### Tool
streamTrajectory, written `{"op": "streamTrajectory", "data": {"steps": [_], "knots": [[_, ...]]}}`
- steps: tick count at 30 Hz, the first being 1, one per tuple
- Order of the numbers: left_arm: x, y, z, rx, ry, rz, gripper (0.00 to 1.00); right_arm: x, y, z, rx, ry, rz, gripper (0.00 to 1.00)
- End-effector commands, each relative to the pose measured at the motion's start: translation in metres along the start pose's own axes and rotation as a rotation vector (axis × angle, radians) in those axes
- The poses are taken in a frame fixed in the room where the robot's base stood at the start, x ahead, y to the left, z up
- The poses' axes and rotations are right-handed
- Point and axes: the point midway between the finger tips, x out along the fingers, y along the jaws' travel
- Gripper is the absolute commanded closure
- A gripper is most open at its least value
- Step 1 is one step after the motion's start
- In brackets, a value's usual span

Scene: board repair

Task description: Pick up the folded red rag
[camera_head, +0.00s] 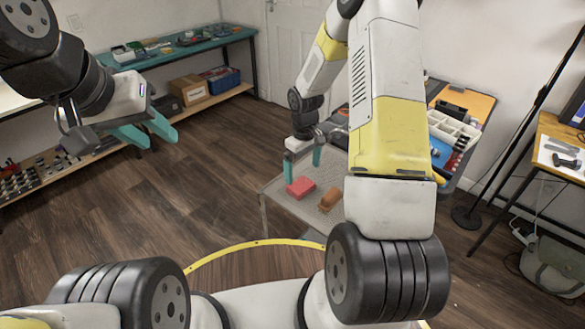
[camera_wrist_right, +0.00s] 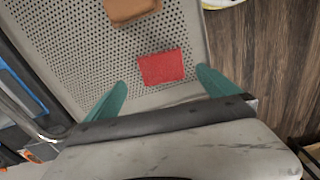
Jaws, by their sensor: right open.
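The folded red rag (camera_head: 300,187) lies flat on a grey perforated tray top (camera_head: 272,196). In the right wrist view the rag (camera_wrist_right: 162,67) sits ahead of my right gripper (camera_wrist_right: 160,88), between the lines of its two teal fingers and apart from them. The right gripper (camera_head: 303,163) is open and empty above the rag in the head view. My left gripper (camera_head: 148,135) hangs in the air at the left, far from the rag, with its teal fingers apart and nothing between them.
A brown object (camera_head: 330,198) lies beside the rag on the perforated top; it also shows in the right wrist view (camera_wrist_right: 130,8). A workbench with a divided white tray (camera_head: 453,130) stands behind. A teal shelf (camera_head: 185,48) is at the back left. Wooden floor lies open at left.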

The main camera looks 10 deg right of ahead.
Motion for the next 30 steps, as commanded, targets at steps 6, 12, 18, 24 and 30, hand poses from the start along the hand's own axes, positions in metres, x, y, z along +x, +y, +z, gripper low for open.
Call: {"op": "streamTrajectory", "data": {"steps": [6,12,18,24,30], "knots": [[0.000,0.000,0.000,0.000,0.000,0.000,0.64,0.026,-0.001,-0.001,0.000,-0.003,-0.002,0.00],[0.000,0.000,0.000,0.000,0.000,0.000,0.64,0.056,-0.002,-0.005,0.000,-0.003,-0.001,0.00],[0.000,0.000,0.000,0.000,0.000,0.000,0.64,0.067,-0.002,-0.006,0.001,0.000,0.000,0.00],[0.000,0.000,0.000,0.000,0.000,0.000,0.64,0.066,-0.002,-0.006,0.001,0.000,0.000,0.06],[0.000,0.000,0.000,0.000,0.000,0.000,0.64,0.066,-0.002,-0.005,0.001,0.000,0.000,0.45]]}}
